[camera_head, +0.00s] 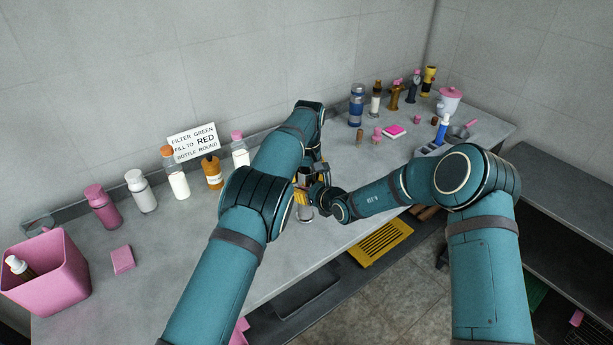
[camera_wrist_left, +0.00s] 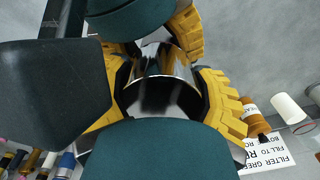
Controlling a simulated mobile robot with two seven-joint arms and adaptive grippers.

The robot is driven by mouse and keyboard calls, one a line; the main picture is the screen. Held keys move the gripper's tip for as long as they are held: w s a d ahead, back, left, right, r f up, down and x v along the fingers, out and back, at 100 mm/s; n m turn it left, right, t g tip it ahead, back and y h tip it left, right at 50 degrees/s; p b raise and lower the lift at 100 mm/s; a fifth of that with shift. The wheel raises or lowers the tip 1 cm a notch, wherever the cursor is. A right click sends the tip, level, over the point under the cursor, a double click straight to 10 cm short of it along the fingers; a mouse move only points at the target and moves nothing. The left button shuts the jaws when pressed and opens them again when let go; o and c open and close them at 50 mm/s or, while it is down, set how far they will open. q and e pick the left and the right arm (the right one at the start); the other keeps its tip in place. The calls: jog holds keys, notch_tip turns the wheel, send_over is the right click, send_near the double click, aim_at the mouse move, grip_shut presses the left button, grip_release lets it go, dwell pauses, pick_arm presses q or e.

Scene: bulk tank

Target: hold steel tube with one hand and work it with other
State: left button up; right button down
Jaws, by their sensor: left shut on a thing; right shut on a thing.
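The shiny steel tube (camera_head: 305,213) stands near the front edge of the grey counter, at the middle of the head view. It also shows close up in the left wrist view (camera_wrist_left: 162,97), with its open, dark end facing the camera. My left gripper (camera_head: 303,188), with yellow fingers, is shut on the tube; the left arm partly hides it. My right gripper (camera_head: 322,193) comes in from the right and is shut at the same tube. Their exact contact points are hidden by overlapping fingers and links.
Bottles, including an amber one (camera_head: 212,171), line the wall beside a sign (camera_head: 194,142). A pink bin (camera_head: 45,272) and pink block (camera_head: 122,259) are at left. A yellow grate (camera_head: 381,242) lies below the front edge.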

pick_arm(q)
jog(key=o, duration=1.4)
jog(key=shift+d+r, duration=0.1)
jog(key=shift+r, duration=3.7)
pick_arm(e)
jog(key=shift+c, duration=1.8)
grip_release()
jog(key=v, duration=1.2)
